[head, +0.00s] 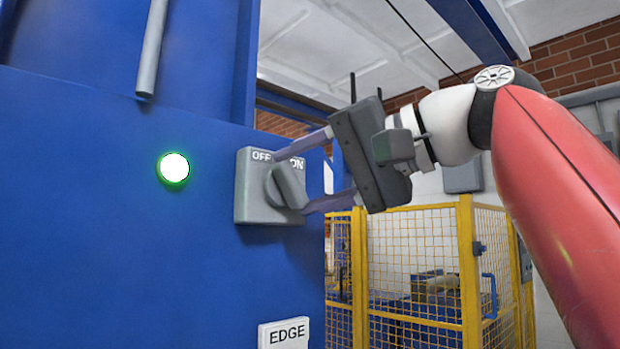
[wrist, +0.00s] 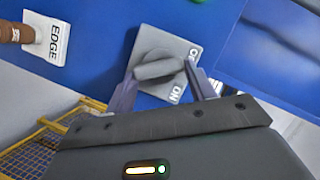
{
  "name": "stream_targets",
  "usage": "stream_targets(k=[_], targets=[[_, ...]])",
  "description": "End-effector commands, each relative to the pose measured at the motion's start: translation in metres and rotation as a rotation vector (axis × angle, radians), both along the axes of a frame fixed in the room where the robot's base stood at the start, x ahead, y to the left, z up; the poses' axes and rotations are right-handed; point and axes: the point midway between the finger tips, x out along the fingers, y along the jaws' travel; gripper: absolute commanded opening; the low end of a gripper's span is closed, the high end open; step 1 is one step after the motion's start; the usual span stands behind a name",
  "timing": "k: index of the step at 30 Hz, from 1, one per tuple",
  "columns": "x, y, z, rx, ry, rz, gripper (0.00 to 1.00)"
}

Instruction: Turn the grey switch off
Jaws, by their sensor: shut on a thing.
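The grey switch (head: 246,208) is a square plate on the blue panel with a raised turning knob (head: 288,186). Its OFF label is at the upper left and its ON label at the upper right in the head view. The knob slants from upper left to lower right there; I cannot tell exactly which label it points to. My gripper (head: 291,183) reaches in from the right, one finger above the knob and one below. In the wrist view, my gripper (wrist: 160,70) has its fingers at both ends of the knob (wrist: 158,69), shut on it. A finger partly hides the OFF label.
A round light (head: 174,168) glows green left of the switch. A white EDGE label (head: 284,334) is below, with a brown knob (wrist: 12,32) beside it in the wrist view. A grey pipe (head: 152,50) runs above. A yellow mesh fence (head: 415,250) stands behind at right.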

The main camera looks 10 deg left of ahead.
Motion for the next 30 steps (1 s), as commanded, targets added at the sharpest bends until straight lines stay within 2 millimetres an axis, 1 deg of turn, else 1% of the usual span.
stream_targets(k=[8, 22, 23, 27, 30], targets=[[0.0004, 0.0005, -0.0012, -0.051, -0.049, 0.002, 0.32], [-0.0001, 0.0005, -0.0012, -0.057, -0.056, 0.001, 0.32], [0.0000, 0.0005, -0.0012, -0.057, -0.056, 0.001, 0.58], [-0.0001, 0.0005, -0.0006, -0.056, -0.058, 0.001, 0.76], [-0.0002, 0.0005, -0.0002, -0.055, -0.058, 0.001, 0.76]])
